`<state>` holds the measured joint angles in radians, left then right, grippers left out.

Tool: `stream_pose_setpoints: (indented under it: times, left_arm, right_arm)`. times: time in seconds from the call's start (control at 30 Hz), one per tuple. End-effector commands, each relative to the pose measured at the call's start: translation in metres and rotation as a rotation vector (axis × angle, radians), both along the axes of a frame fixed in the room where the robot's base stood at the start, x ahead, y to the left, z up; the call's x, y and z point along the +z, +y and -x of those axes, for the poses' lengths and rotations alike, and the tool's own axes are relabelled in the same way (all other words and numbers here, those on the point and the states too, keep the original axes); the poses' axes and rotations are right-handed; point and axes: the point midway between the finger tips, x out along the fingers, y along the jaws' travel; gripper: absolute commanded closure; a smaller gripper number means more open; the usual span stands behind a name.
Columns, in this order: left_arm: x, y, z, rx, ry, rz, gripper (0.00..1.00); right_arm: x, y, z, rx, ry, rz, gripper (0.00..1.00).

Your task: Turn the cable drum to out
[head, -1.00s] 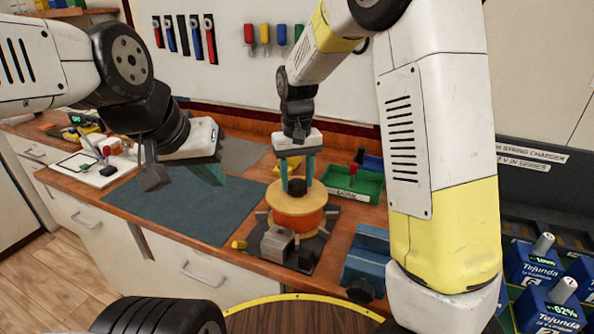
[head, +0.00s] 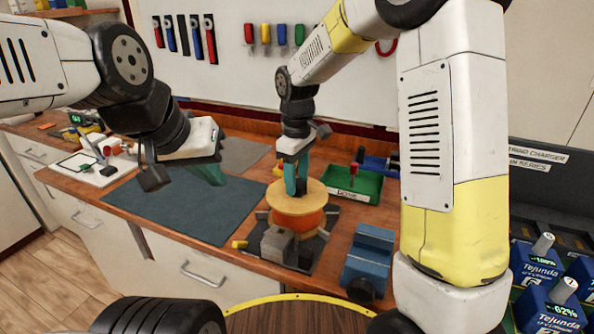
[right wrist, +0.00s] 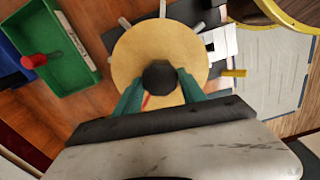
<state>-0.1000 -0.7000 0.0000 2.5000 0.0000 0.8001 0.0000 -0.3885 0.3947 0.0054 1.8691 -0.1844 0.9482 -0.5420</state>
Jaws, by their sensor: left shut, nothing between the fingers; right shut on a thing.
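The cable drum (head: 297,216) stands upright on a dark base on the workbench, with a tan top disc and an orange body. In the right wrist view its tan disc (right wrist: 133,57) fills the upper middle, with a dark round knob (right wrist: 160,77) on it. My right gripper (head: 295,188) reaches down onto the top of the drum. Its teal fingers (right wrist: 158,95) are shut on the knob, one on each side. My left gripper (head: 212,176) is shut and empty, held above the dark mat to the left of the drum.
A grey block (head: 278,244) and a yellow piece (head: 240,244) sit at the drum's front. A blue vise-like block (head: 368,256) stands to its right. A green tray (head: 352,184) lies behind right. The blue-grey mat (head: 185,208) is clear.

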Motion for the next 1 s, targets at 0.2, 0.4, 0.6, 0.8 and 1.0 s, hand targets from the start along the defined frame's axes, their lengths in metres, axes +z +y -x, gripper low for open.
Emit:
stream_pose_setpoints:
  times: [0.2, 0.4, 0.6, 0.8, 1.0]
  left_arm:
    - [0.0, 0.0, 0.0, 0.0, 0.0, 0.0, 1.0]
    - [0.0, 0.0, 0.0, 0.0, 0.0, 0.0, 1.0]
    - [0.0, 0.0, 0.0, 0.0, 0.0, 0.0, 1.0]
    - [0.0, 0.0, 0.0, 0.0, 0.0, 0.0, 1.0]
    - [0.0, 0.0, 0.0, 0.0, 0.0, 0.0, 1.0]
  right_arm:
    - [0.0011, -0.001, -0.0007, 0.205, -0.001, -0.001, 1.0]
    - [0.001, -0.0009, -0.0008, 0.394, -0.001, -0.001, 1.0]
    - [0.001, -0.0006, -0.0009, 0.583, -0.002, 0.0, 1.0]
    - [0.001, -0.0004, -0.0009, 0.774, -0.003, -0.001, 1.0]
    - [0.001, -0.0006, -0.0011, 0.964, -0.003, 0.0, 1.0]
